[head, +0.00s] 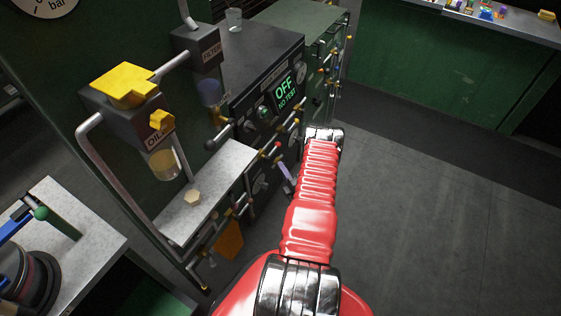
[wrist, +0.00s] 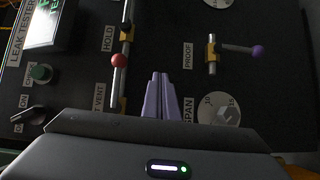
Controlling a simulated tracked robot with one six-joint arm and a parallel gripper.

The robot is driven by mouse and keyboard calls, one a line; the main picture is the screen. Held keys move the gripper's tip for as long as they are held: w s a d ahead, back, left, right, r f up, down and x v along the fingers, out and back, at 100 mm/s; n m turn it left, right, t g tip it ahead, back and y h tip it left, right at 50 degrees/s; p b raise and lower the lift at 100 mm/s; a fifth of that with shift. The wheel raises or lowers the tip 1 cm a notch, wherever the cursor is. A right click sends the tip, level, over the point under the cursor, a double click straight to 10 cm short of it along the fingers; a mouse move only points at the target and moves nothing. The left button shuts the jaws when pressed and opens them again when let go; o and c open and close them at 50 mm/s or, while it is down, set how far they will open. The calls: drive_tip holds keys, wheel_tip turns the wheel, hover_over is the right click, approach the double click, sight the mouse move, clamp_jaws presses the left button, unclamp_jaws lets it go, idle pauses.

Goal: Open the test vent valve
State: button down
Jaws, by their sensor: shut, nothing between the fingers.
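The test vent valve shows in the wrist view as a lever with a red ball knob (wrist: 118,60). Its stem runs down the picture to a brass body (wrist: 123,104) beside a label of which "VENT" can be read. My gripper (wrist: 160,76) has purple fingers, pressed together and empty. In the picture they lie to the right of the red knob and stem, apart from them. In the head view the red knob (head: 277,144) is small, and my purple fingers (head: 286,174) are just below it, by the panel front.
A HOLD valve (wrist: 126,33) is above the red knob, and a PROOF valve with a purple knob (wrist: 257,51) is to the right. A round SPAN dial (wrist: 218,108) is near my fingers. The tester display (head: 286,91) reads "OFF NO TEST". Floor at right is clear.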

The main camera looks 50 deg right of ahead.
drive_tip(key=s+a+f, duration=0.2)
drive_tip(key=s+f, duration=0.2)
drive_tip(key=s, duration=0.3)
idle(0.6)
